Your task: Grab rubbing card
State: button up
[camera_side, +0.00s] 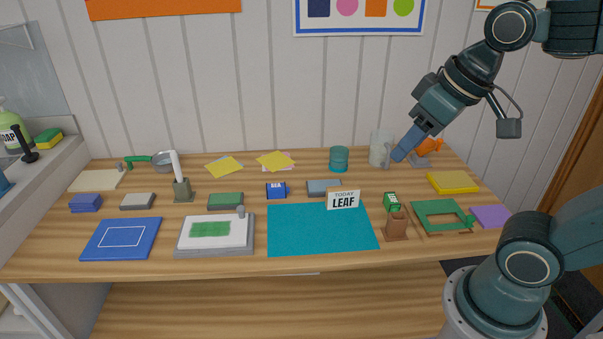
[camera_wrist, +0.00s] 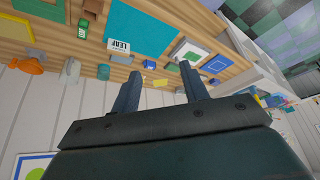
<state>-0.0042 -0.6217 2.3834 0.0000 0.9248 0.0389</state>
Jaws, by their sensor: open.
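A white card with a green rubbed patch (camera_side: 211,232) lies flat on a grey board (camera_side: 214,252) at the front left of the table; I take it for the rubbing card. It also shows small in the wrist view (camera_wrist: 187,50). A small upright sign reading "TODAY LEAF" (camera_side: 343,199) stands at the back of the teal mat (camera_side: 320,235).
A blue board (camera_side: 122,240) lies left of the card.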

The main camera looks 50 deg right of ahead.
jog(key=w+a+m+g, duration=0.1)
jog(key=w+m+g, duration=0.2)
jog(key=w, duration=2.2)
jog(key=w+a+f+m+g, duration=0.2)
jog(key=w+f, duration=1.4)
jog(key=f, duration=0.4)
jog(key=shift+w+a+f, duration=0.2)
jog(key=shift+w+f, duration=0.15)
jog(key=shift+f, duration=0.1)
jog(key=shift+f, duration=4.2)
